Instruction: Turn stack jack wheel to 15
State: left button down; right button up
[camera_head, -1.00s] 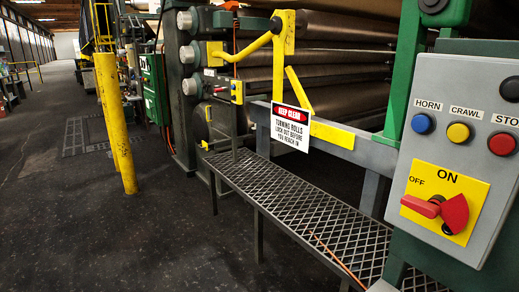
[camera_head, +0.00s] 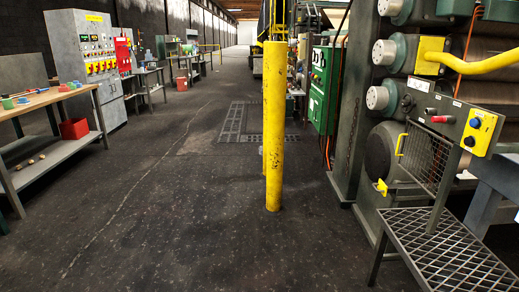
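The calender stack (camera_head: 393,60) stands at the right, with round grey roll ends in dark green housings. I cannot make out a stack jack wheel or any number scale in this view. A small control panel (camera_head: 450,118) on a post in front of the stack carries a red handle and blue and black buttons on a yellow plate. Neither of my grippers is in view.
A yellow post (camera_head: 274,125) stands in the middle of the floor. A mesh step (camera_head: 450,250) lies at the lower right. A workbench (camera_head: 40,100) and grey control cabinet (camera_head: 88,60) stand at the left. The dark floor (camera_head: 150,200) between is clear.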

aim_at(404, 103)
jog(key=z, duration=0.15)
jog(key=i, duration=2.3)
jog(key=z, duration=0.45)
